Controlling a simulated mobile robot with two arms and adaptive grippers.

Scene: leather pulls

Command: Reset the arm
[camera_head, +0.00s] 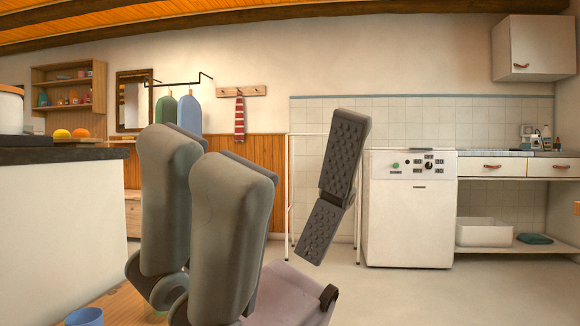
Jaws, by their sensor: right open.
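My right gripper (275,150) is large and close in the middle of the head view, with its fingers pointing up. Two thick grey-green fingers stand on the left, and one finger with dark ridged pads stands on the right. The fingers are wide apart, and I see nothing held between them. Its pinkish-grey palm is at the bottom of the view. My left gripper is not in view.
A blue cup (85,317) sits on a wooden surface (125,302) at the bottom left. A dark-topped counter (50,215) with fruit fills the left. A white appliance (409,220) stands at the back right. Open floor (440,295) lies in front of it.

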